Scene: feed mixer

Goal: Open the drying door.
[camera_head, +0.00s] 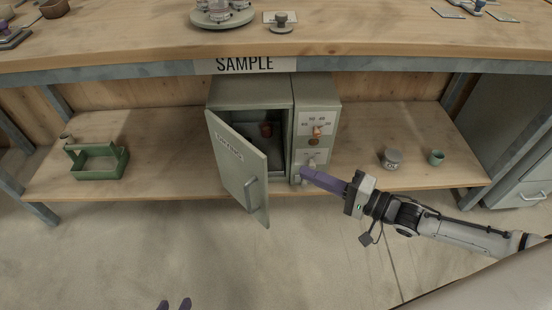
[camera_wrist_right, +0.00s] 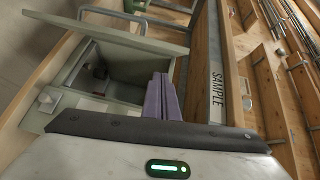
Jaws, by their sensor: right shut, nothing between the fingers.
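The grey-green drying oven (camera_head: 248,90) stands on the lower shelf. Its labelled door (camera_head: 233,160) is swung open toward the front, with the handle (camera_head: 252,195) on its outer face.
A green caddy (camera_head: 97,162) sits on the shelf at left. The tabletop (camera_head: 380,40) overhangs the oven. The floor before the door is clear.

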